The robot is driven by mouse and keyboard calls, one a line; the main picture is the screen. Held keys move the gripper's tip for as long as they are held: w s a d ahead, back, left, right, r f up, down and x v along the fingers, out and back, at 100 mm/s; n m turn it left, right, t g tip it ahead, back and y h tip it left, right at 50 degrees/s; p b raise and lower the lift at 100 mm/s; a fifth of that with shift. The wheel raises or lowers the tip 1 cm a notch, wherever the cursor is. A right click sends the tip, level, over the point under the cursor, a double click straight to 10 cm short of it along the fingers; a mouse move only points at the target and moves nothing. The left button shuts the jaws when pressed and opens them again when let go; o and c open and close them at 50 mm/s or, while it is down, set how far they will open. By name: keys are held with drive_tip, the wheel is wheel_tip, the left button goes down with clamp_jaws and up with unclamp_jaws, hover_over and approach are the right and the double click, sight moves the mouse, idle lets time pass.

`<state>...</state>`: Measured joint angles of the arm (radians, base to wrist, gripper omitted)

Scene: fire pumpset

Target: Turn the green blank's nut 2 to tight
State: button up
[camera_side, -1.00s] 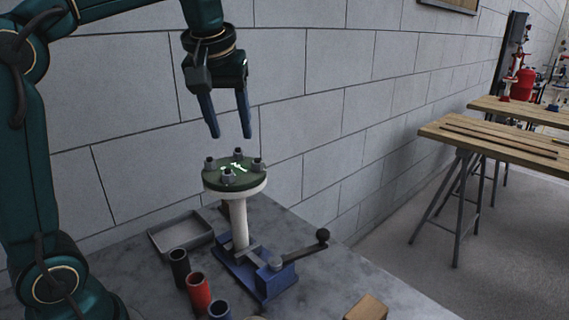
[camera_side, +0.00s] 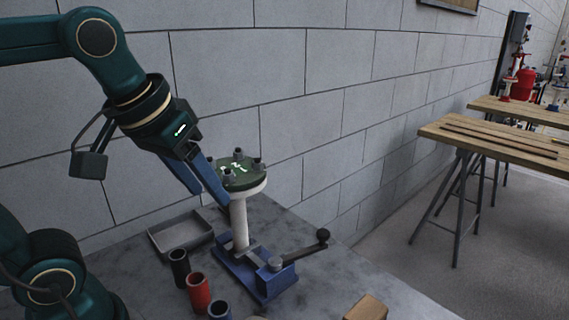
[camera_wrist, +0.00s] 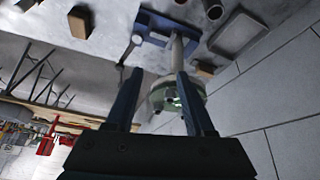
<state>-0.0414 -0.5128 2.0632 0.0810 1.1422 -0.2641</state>
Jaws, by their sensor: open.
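The green blank (camera_side: 240,176) is a round disc on top of a white pipe stand (camera_side: 239,220). Several grey nuts (camera_side: 238,153) stand up around its rim, with pale glowing marks between them. I cannot tell which is nut 2. My gripper (camera_side: 212,199) is open, tilted down to the right, with its fingers just left of the blank in the side view and overlapping its left edge; contact cannot be told. In the wrist view the blank (camera_wrist: 160,97) shows between the fingers, beyond them, and the gripper (camera_wrist: 159,74) holds nothing. The left nut is partly hidden.
A blue vise (camera_side: 262,278) with a crank handle (camera_side: 300,250) holds the stand. A grey tray (camera_side: 180,234), black, red (camera_side: 199,292) and blue cups, and a wooden block (camera_side: 367,308) are on the bench. The block wall is close behind.

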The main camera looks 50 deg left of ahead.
wheel_tip(320, 180, down, 3)
drive_tip(key=s+d+m, duration=0.1)
drive_tip(key=s+d, duration=0.1)
drive_tip(key=w+d+r+n+g+h, duration=0.1)
drive_tip(key=w+d+r+n+h, duration=0.1)
drive_tip(key=w+n, duration=0.3)
drive_tip(key=w+d+r+n+g+h, duration=0.1)
drive_tip(key=w+d+n+g, duration=0.1)
drive_tip(key=w, duration=0.5)
drive_tip(key=w+d+f+n+g, duration=0.1)
drive_tip(key=w+f, duration=0.2)
drive_tip(key=f, duration=0.3)
drive_tip(key=w+d+f+n+g+h, duration=0.1)
drive_tip(key=w+f+n+g, duration=0.1)
drive_tip(key=f, duration=0.4)
drive_tip(key=shift+w+d+n+g, duration=0.25)
drive_tip(key=shift+w+n+g, duration=0.05)
drive_tip(key=shift+w, duration=0.6)
drive_tip(key=shift+f, duration=0.1)
